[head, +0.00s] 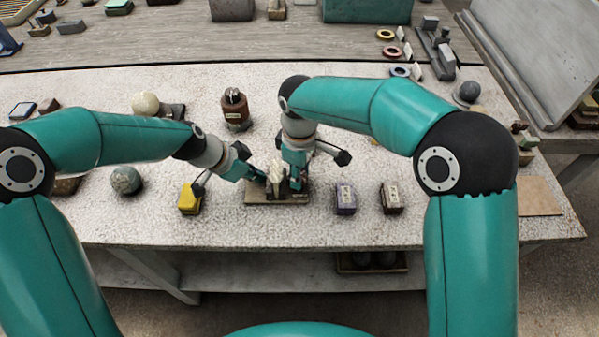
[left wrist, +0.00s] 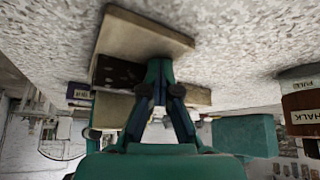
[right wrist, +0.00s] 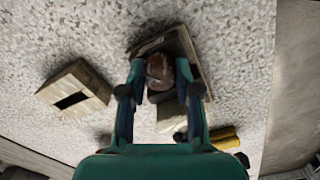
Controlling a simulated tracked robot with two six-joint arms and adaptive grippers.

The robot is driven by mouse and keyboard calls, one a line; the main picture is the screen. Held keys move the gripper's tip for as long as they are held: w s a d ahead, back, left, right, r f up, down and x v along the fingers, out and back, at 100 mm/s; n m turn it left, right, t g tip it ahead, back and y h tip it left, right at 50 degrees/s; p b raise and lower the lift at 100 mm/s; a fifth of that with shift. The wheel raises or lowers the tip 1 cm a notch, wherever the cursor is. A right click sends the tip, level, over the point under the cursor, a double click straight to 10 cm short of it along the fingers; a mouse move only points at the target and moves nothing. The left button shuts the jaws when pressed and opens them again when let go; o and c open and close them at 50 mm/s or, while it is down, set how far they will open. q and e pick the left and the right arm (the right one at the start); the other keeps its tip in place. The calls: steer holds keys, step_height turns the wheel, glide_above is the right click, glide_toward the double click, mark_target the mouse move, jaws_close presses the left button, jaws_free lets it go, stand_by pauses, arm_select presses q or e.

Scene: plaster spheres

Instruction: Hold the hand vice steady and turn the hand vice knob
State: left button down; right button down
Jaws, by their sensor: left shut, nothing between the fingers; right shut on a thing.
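The hand vice (head: 276,176) stands on a flat board (head: 262,199) near the table's front middle, mostly hidden behind my grippers. My left gripper (head: 264,181) reaches it from the left. In the left wrist view its fingers (left wrist: 160,68) are closed together in front of the vice's pale board (left wrist: 140,32), with nothing between them. My right gripper (head: 297,182) points down over the right part of the board. In the right wrist view its fingers (right wrist: 158,82) are shut on the brownish, rounded hand vice knob (right wrist: 160,70).
A yellow block (head: 190,198) stands left of the board. A purple block (head: 345,198) and a brown block (head: 391,197) stand right. The table's right front is mostly clear.

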steer(key=shift+m, duration=1.3)
